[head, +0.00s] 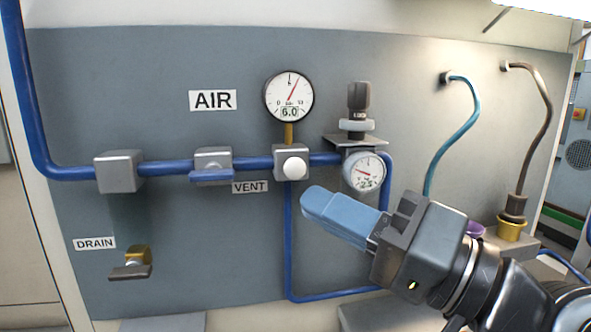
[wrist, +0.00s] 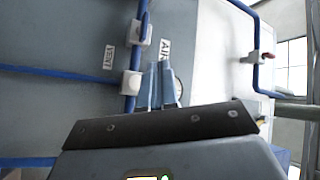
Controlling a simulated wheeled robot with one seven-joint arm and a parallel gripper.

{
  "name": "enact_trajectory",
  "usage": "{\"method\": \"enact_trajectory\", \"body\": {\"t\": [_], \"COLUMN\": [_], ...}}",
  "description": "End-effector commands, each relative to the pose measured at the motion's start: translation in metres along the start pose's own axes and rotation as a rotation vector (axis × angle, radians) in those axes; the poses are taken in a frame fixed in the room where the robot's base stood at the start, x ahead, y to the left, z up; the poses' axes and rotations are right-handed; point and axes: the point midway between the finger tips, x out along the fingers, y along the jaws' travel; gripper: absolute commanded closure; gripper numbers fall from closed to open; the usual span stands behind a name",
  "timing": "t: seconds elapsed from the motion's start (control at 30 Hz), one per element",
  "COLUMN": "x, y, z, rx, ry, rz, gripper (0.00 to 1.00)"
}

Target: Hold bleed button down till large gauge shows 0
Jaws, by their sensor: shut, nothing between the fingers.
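The large gauge (head: 289,88) has a white dial with a red needle pointing just right of straight up, and its display reads 6.0. Below it, a grey block carries a round white button (head: 294,168), which stands out from the block's front. My gripper (head: 310,197) has blue fingers, shut and empty, with the tips just below and right of the button in the head view. I cannot tell the depth gap to the button. In the wrist view my gripper (wrist: 160,68) is beside the block (wrist: 131,84), and its fingers partly hide the large gauge (wrist: 178,86).
A smaller gauge (head: 364,172) with a black-knobbed regulator (head: 358,100) stands to the right. A blue-handled valve (head: 212,165) is left of the button, near the VENT label (head: 250,187). Blue pipes cross the panel. A brass drain valve (head: 135,260) is low on the left.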

Motion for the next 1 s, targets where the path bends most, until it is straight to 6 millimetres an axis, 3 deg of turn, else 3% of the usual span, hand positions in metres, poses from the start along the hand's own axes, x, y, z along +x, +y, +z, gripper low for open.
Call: {"method": "enact_trajectory", "body": {"t": [0.5, 1.0], "x": [0.045, 0.054], "y": [0.033, 0.039], "z": [-0.032, -0.04], "rx": [0.001, -0.001], "ry": [0.001, 0.0], "rz": [-0.001, 0.0], "gripper": [1.0, 1.0]}}
